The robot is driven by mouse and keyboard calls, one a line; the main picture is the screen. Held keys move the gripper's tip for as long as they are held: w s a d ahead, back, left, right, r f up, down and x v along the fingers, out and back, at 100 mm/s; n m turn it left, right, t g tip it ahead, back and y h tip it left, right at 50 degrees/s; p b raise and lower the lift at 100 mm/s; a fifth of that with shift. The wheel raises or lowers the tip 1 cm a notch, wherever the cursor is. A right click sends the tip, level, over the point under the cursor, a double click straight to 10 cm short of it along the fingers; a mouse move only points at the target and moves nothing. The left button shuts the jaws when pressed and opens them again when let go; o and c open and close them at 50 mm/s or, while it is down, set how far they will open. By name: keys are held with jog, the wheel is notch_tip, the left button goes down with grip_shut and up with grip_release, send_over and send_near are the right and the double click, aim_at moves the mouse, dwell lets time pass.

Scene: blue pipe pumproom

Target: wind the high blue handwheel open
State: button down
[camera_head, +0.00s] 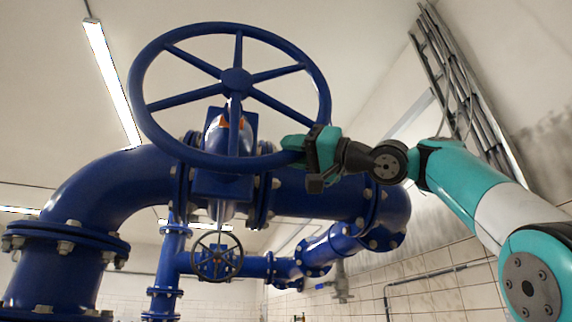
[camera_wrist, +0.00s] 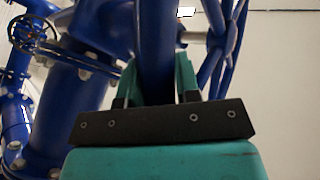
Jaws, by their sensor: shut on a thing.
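The high blue handwheel (camera_head: 237,82) is a large spoked wheel on the valve at the upper middle of the head view. My gripper (camera_head: 305,147) is at the lower right of its rim. The jaws are shut on the rim there. In the wrist view the rim (camera_wrist: 156,50) runs up between the two teal fingers of my gripper (camera_wrist: 158,85). Wheel spokes (camera_wrist: 218,40) show to the right of it.
Thick blue flanged pipes (camera_head: 105,195) bend behind and below the wheel. A smaller dark handwheel (camera_head: 217,255) sits lower on a thinner pipe. Grey conduits (camera_head: 465,85) run along the right wall. The space in front of the wheel's left side looks clear.

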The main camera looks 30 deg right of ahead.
jog(key=shift+a+f, duration=0.1)
jog(key=shift+f, duration=0.1)
jog(key=c, duration=0.8)
grip_release()
jog(key=shift+c, duration=0.2)
jog(key=b+v, duration=0.6)
jog(key=v, duration=1.1)
jog(key=shift+s+b, duration=0.2)
jog(key=shift+b, duration=0.2)
jog(key=shift+r, duration=0.1)
